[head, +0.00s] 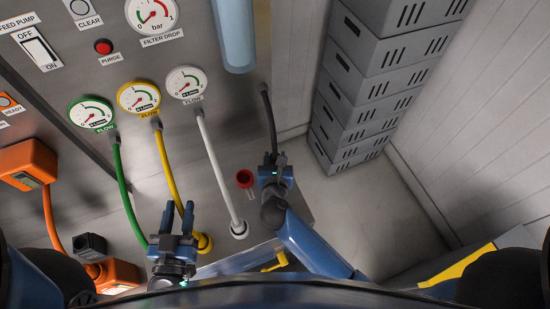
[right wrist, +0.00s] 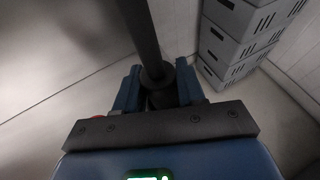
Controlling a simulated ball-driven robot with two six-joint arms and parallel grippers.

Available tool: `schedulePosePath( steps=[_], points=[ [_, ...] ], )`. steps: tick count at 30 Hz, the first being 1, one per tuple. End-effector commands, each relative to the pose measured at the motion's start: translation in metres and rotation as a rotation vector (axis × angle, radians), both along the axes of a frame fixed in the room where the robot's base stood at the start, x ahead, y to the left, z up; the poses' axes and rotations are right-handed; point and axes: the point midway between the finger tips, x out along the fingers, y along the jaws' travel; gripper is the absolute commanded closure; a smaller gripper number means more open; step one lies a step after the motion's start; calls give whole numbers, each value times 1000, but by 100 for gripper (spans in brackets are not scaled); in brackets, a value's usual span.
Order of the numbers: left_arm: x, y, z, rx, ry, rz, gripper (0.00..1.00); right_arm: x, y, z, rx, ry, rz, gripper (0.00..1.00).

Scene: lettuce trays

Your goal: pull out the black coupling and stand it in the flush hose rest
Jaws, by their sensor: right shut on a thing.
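The black coupling (right wrist: 157,88) sits at the end of a black hose (head: 270,118) that hangs from the panel. My right gripper (head: 273,162) is shut on the coupling, with one finger on each side of it in the right wrist view (right wrist: 157,95). The gripper body hides the coupling's lower end, so I cannot tell whether it is seated in anything. A red round cup (head: 245,178), perhaps the flush hose rest, is just left of my right gripper. My left gripper (head: 178,216) is open and empty, near the yellow hose's lower end.
Green (head: 123,185), yellow (head: 164,165) and white (head: 214,165) hoses run down from the gauges at left. An orange device (head: 28,165) is at far left. Grey crates (head: 365,85) are stacked at upper right.

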Motion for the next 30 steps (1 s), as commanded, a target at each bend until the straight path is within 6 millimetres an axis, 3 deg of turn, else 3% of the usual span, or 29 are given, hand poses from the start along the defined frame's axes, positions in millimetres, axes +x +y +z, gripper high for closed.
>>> schedulePosePath(
  steps=[30],
  points=[
    [0, 0, 1, 0, 0, 0, 63, 0, 0, -5, 0, 0, 0, 97]
  ],
)
